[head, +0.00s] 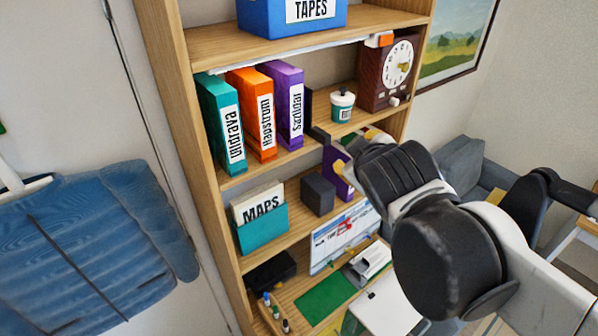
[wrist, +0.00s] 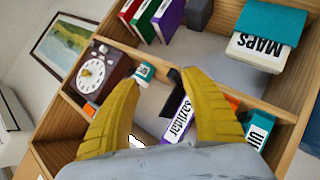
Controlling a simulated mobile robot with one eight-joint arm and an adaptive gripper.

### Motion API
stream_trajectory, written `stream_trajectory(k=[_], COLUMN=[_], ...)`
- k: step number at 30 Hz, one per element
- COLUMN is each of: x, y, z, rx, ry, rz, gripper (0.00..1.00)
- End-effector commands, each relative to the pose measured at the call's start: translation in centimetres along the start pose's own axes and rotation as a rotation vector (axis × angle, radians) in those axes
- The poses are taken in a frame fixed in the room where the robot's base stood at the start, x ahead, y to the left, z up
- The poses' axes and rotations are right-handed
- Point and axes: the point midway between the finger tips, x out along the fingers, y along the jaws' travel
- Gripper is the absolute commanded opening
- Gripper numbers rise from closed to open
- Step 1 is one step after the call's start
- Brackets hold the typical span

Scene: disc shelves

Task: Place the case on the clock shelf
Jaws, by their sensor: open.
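The clock shelf (head: 315,146) bears a brown clock (head: 387,75) at its right end. Teal (head: 220,125), orange (head: 252,115) and purple (head: 283,105) upright cases stand at its left. In the wrist view, green (wrist: 146,18), red (wrist: 167,14) and another purple case (wrist: 197,13) stand on the shelf with the maps; my gripper mostly hides these in the head view. I cannot tell which case is the task's. My gripper (head: 355,150) is open and empty, in front of the shelves. Its yellow fingers are spread in the wrist view (wrist: 160,76).
A dark bookend is beside the purple case. Below are a teal maps holder (head: 262,228) and a dark grey box (head: 318,194). Wooden side panels bound the shelves; the clock shelf's middle has some free room.

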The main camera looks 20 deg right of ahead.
Motion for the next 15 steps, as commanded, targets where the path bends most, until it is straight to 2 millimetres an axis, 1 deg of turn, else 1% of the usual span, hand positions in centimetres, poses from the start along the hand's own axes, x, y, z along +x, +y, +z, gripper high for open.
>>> stream_trajectory(k=[1,3,6,9,11,15], x=[-0.7,-1.9,-3.6,-4.5,-4.7,-4.7], y=[-3.7,-8.0,-12.1,-14.0,-14.3,-14.3], z=[2.0,3.9,5.4,5.9,6.0,6.0], rx=[0.150,0.318,0.463,0.526,0.538,0.539], ry=[-0.066,-0.156,-0.248,-0.295,-0.306,-0.306], rz=[-0.107,-0.231,-0.350,-0.407,-0.417,-0.418], gripper=[0.55,0.55,0.55,0.55,0.55,0.55])
